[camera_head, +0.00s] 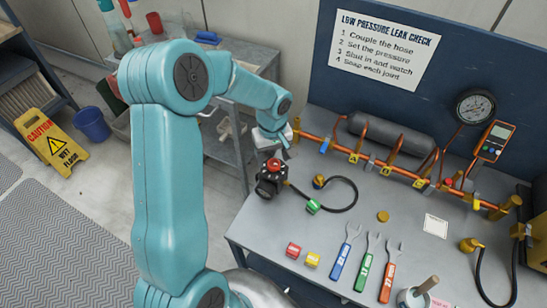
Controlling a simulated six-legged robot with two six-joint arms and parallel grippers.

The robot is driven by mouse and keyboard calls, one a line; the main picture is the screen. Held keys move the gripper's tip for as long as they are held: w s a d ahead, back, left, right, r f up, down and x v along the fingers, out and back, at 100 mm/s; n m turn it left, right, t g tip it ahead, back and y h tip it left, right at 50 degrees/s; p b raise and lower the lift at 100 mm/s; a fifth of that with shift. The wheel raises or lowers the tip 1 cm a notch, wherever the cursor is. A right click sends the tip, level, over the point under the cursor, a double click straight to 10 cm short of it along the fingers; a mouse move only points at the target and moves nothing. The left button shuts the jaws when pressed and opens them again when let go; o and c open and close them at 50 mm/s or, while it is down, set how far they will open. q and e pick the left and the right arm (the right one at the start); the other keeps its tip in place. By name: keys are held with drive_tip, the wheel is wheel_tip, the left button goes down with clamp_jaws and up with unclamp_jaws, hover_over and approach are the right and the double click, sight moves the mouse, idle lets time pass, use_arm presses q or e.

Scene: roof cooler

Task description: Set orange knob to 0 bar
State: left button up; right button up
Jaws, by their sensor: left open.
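An orange-red knob (274,164) tops a small black device (271,182) at the back left of the grey workbench (330,245). Any scale or pointer on the knob is too small to read. My left arm reaches in from the left, and its open gripper (279,144) is just above and behind the knob. The fingers are small here and I cannot tell whether they touch it. A round pressure gauge (475,106) stands at the back right; its reading is not legible. My right gripper is not in view.
A copper pipe with colored tags (391,169) and a grey cylinder (392,135) run along the back. A black hose (345,182) curls right of the device. Several wrenches (364,271) lie in front. A handheld meter (493,141) is at right. The bench middle is mostly clear.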

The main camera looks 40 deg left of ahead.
sight(274, 166)
use_arm(q)
drive_tip(key=shift+f, duration=0.65)
drive_tip(key=shift+w+d+f, duration=0.1)
drive_tip(key=shift+w+f, duration=0.15)
drive_tip(key=shift+f, duration=0.4)
drive_tip(key=shift+s, duration=0.1)
